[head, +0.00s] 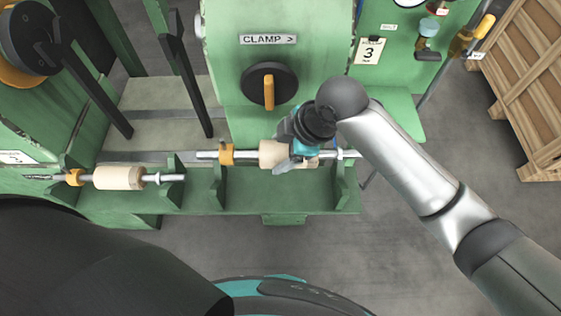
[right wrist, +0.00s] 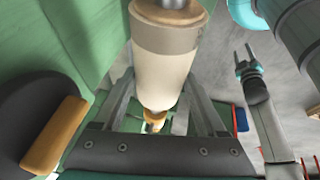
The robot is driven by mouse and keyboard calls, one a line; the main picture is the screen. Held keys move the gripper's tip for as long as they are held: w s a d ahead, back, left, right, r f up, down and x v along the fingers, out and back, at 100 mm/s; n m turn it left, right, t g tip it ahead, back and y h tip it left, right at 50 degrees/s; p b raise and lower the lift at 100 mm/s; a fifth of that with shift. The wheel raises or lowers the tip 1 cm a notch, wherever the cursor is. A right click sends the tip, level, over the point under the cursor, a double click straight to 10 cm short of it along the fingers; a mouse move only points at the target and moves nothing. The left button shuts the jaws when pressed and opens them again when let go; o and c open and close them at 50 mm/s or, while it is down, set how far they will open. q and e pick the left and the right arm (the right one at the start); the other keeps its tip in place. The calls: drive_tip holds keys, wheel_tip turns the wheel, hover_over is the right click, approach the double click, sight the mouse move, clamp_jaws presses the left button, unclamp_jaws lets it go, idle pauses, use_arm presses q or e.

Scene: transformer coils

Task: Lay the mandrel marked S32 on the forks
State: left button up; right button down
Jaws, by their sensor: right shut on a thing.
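My right gripper (head: 297,153) is shut on a mandrel with a pale wooden body (head: 270,154), a steel shaft and an orange collar. The mandrel lies level across the green forks (head: 218,187) on the front ledge; I cannot tell whether its shaft touches them. In the right wrist view the wooden body (right wrist: 163,75) sits between my two fingers. A second, similar mandrel (head: 118,178) rests on green supports at the left. No S32 mark is readable on either. My left gripper (right wrist: 246,56) shows in the right wrist view, its fingers apart and empty.
A green machine panel with a CLAMP sign (head: 268,39) and a black knob with orange handle (head: 268,86) stands just behind the right mandrel. Dark bars (head: 184,75) rise at the left. A wooden crate (head: 525,85) stands at the right. The floor in front is clear.

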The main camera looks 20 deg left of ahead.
sight(280, 148)
wheel_tip(280, 148, up, 9)
drive_tip(key=shift+r+p, duration=0.1)
drive_tip(key=shift+p, duration=0.55)
wheel_tip(280, 148, up, 5)
drive_tip(key=p, duration=0.5)
drive_tip(key=shift+p, duration=0.35)
